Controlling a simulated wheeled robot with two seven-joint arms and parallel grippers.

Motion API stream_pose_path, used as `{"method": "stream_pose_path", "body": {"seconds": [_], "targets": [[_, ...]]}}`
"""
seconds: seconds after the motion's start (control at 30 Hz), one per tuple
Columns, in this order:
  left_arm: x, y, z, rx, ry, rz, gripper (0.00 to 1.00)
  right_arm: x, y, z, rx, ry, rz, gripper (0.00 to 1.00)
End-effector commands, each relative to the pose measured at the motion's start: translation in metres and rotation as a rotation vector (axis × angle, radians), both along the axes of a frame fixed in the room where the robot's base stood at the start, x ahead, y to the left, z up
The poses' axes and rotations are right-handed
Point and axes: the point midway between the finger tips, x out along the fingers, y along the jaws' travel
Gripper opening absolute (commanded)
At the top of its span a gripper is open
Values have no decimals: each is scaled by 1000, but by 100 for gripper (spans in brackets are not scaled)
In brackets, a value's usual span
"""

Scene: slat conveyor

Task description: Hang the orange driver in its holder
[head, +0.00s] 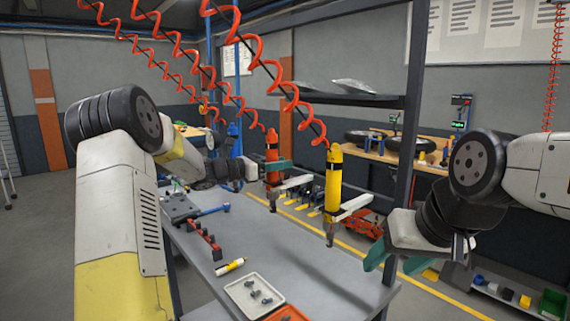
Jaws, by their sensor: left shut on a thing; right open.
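The orange driver (271,148) hangs upright on a red coiled hose above the grey bench. My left gripper (270,166) is shut on its body; a teal finger shows at its right side. A pale holder arm (297,182) reaches toward the driver's lower part from the right. I cannot tell whether the driver is seated in it or only beside it. The driver's tip points down below the arm. My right gripper (396,260) is open and empty, with teal fingers apart, at the right edge of the bench.
A yellow driver (333,182) stands upright at another pale holder arm (352,206), close to the right. A blue driver (234,140) is behind my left gripper. A tray of small parts (243,299) and a yellow marker-like item (230,266) lie on the bench (312,281).

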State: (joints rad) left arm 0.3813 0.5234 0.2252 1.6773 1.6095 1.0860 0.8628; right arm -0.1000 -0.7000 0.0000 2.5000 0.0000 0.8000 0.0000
Motion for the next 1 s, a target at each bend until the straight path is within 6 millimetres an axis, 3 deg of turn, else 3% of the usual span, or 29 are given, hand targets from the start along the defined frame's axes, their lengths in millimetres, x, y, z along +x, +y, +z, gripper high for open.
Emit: {"method": "stream_pose_path", "body": {"seconds": [0.4,0.43,0.53,0.87,1.0], "targets": [[0,0,-4,-2,-3,0,0,0,0,0,0,0,0,58],[0,0,-3,-2,-3,0,37,0,0,0,0,0,0,58],[0,0,-4,-1,-2,0,56,0,0,0,0,0,0,58],[-1,1,-6,1,2,1,58,0,0,0,0,0,0,58],[-8,13,-5,1,1,3,58,0,0,0,0,0,0,58]]}}
